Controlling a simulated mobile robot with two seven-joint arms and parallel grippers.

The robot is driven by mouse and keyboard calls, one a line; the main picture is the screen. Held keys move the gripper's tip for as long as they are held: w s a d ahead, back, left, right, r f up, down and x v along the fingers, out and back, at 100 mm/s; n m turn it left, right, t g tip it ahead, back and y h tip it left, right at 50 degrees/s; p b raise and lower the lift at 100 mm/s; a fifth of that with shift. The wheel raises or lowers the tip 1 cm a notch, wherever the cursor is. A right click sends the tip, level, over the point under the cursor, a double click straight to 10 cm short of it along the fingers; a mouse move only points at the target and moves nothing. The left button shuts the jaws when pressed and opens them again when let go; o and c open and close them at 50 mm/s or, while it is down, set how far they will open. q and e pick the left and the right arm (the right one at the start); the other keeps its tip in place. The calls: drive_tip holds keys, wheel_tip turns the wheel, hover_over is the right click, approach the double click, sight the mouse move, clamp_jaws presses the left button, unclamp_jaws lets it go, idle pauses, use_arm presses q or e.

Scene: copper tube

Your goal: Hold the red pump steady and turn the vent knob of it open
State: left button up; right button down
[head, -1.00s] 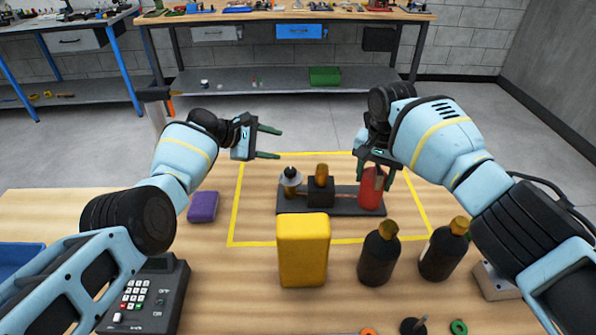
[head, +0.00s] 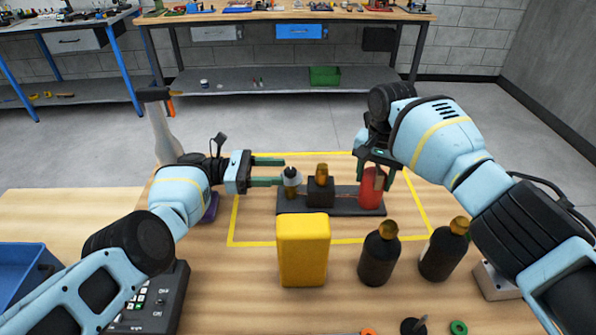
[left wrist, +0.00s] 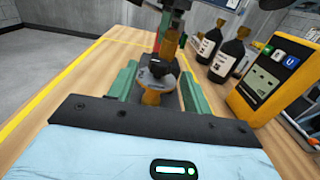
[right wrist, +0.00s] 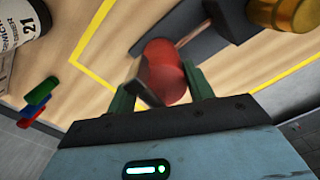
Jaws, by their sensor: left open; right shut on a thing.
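The red pump (head: 371,190) stands at the right end of a dark base plate (head: 335,206). My right gripper (head: 378,174) is shut on it from above; the red body also shows between its fingers in the right wrist view (right wrist: 163,75). The vent knob (head: 292,178), a dark-topped part on a pale, brassy body, stands at the left end of the plate. My left gripper (head: 268,172) is open, its green fingers level and pointing at the knob. In the left wrist view the knob (left wrist: 156,74) is between the open fingers. A black block with an amber top (head: 321,186) stands mid-plate.
A yellow meter (head: 303,250) stands in front of the plate. Two dark bottles (head: 379,254) (head: 443,250) stand to its right. A purple block (head: 211,208) is partly behind my left arm. Yellow tape outlines the work area.

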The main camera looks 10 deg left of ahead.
sight(297, 172)
use_arm(q)
drive_tip(key=shift+w+d, duration=0.2)
drive_tip(key=shift+d, duration=1.35)
drive_tip(key=shift+w+d, duration=0.15)
drive_tip(key=shift+d, duration=1.35)
drive_tip(key=c, duration=1)
